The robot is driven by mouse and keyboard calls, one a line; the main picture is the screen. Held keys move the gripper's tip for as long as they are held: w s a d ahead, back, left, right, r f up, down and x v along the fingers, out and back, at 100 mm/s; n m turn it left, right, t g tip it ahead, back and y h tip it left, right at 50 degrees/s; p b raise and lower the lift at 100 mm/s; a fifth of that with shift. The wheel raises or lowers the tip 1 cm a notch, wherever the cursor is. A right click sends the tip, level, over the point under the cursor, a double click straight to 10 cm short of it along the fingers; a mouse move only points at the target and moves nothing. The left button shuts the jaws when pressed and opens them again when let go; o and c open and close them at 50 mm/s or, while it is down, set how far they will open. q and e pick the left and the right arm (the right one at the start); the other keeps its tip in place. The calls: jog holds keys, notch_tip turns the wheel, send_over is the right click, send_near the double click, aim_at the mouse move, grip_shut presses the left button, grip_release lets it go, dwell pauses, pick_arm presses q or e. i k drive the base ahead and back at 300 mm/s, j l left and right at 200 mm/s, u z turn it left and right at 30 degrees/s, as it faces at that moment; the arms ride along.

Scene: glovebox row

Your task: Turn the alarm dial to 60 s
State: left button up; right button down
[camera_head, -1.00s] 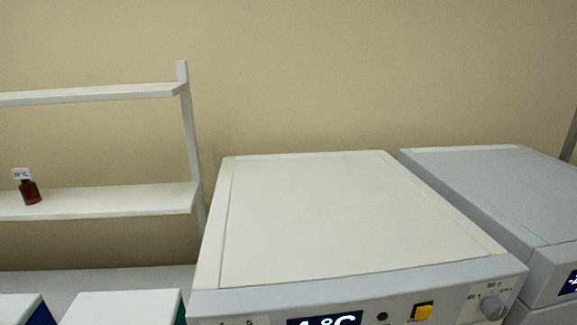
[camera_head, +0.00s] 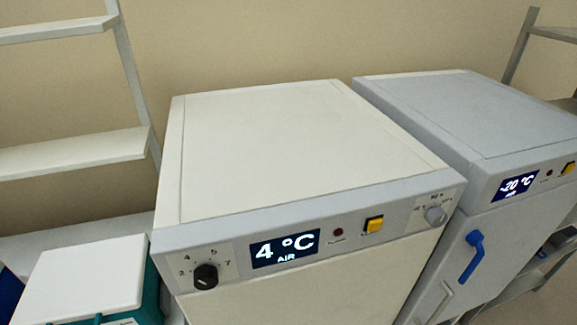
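The grey dial (camera_head: 435,214) at the right end of the front panel of the middle cabinet (camera_head: 290,150) has small printed marks around it, with one above that seems to read 60 s. Its pointer is too small to read. A black dial (camera_head: 206,276) with numbered marks sits at the panel's left end. The display (camera_head: 285,249) between them reads 4 °C AIR. Neither of my grippers is in view.
A yellow switch (camera_head: 374,225) and a dark red lamp (camera_head: 338,232) sit between display and grey dial. A second cabinet (camera_head: 480,120) showing -20 °C, with a blue handle (camera_head: 472,254), stands close on the right. A white-lidded teal box (camera_head: 88,275) is at left.

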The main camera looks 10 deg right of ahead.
aim_at(435, 216)
jog(key=z, duration=1.3)
